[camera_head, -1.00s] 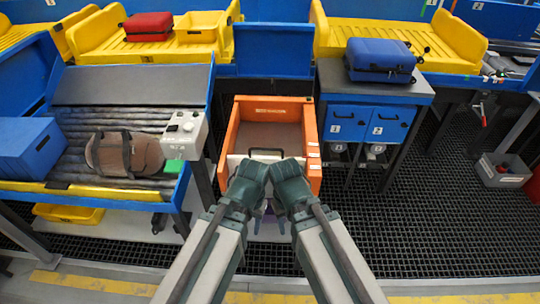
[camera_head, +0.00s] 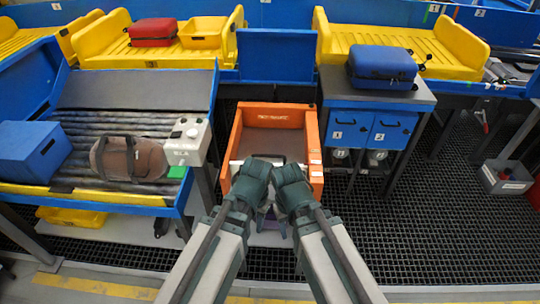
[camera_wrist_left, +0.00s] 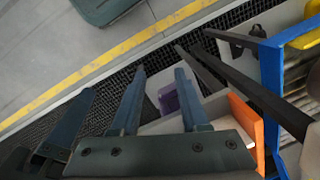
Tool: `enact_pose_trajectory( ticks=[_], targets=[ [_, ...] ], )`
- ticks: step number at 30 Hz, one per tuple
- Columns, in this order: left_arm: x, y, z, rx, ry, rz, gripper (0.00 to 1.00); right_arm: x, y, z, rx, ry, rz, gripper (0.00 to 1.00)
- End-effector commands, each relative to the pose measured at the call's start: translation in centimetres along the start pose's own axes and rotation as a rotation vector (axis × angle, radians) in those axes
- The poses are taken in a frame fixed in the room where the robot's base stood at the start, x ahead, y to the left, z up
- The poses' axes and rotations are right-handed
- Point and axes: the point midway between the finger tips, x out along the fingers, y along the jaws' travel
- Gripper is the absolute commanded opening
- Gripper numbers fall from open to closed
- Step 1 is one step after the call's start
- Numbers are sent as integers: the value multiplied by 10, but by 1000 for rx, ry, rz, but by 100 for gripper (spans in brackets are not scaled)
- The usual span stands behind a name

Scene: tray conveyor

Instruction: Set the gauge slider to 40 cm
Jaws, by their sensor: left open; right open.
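The orange open-topped frame (camera_head: 312,125) stands in the middle of the head view, with white labels along its right rim. It may be the gauge. I cannot make out the slider or read any scale. My left gripper (camera_wrist_left: 162,100) is open and empty in the left wrist view, its two fingers apart. A small purple block (camera_wrist_left: 168,101) shows between them, lower down. In the head view both wrists cover the near end of the orange frame. My right gripper (camera_head: 290,205) is beside the left one, its fingertips mostly hidden under the wrist.
Right is a blue cabinet (camera_head: 370,128) with a blue suitcase (camera_head: 382,63) on top. Black grating (camera_head: 440,215) lies open to the right.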

Motion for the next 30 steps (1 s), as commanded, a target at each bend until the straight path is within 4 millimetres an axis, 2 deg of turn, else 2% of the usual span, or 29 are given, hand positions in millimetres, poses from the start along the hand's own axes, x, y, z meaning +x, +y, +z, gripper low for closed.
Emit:
enact_pose_trajectory(
  ticks=[1, 6, 12, 15, 18, 21, 30],
  targets=[
    [-26, -7, -24, 72, 15, 1, 45, -25, 2, 2, 1, 0, 0, 50],
    [-86, -31, -101, 443, 89, -11, 45, -83, 8, 5, 2, 0, -1, 50],
    [-140, -59, -178, 853, 163, -61, 45, -134, 13, 8, 4, 0, -1, 50],
    [-157, -69, -204, 1002, 187, -88, 45, -150, 14, 9, 5, 0, -1, 50],
    [-167, -75, -220, 1101, 201, -110, 45, -159, 15, 9, 5, 0, -1, 50],
    [-171, -79, -227, 1155, 207, -121, 45, -162, 15, 10, 5, 0, -1, 50],
    [-166, -79, -228, 1173, 209, -126, 45, -157, 15, 9, 5, 0, -1, 50]
  ],
)
